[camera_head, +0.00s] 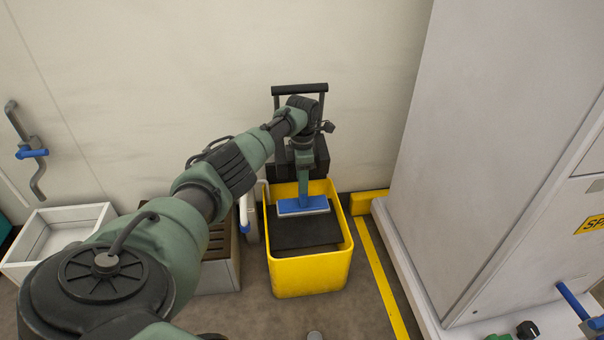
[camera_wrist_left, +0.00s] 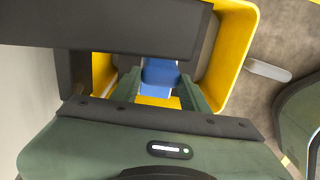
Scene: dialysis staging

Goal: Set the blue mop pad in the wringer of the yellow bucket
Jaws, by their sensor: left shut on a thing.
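The yellow bucket (camera_head: 310,277) stands on the floor against the wall. Its black wringer (camera_head: 280,167) is at the back under a tall black handle (camera_head: 299,89), partly hidden by my left arm. A dark flat panel (camera_head: 308,237) shows inside the bucket. My left gripper (camera_head: 303,188) is shut on the blue mop pad (camera_head: 303,207), which has a pale underside edge and lies roughly level within the bucket's outline, just in front of the wringer. In the left wrist view, the pad's blue part (camera_wrist_left: 160,74) sits between the fingers. Whether the pad touches anything is unclear.
A tall white cabinet (camera_head: 480,150) stands at the right, with yellow floor tape (camera_head: 383,280) beside the bucket. A white open tray (camera_head: 52,238) and a slotted crate (camera_head: 218,272) are at the left. A blue-handled lever (camera_head: 32,152) is on the wall.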

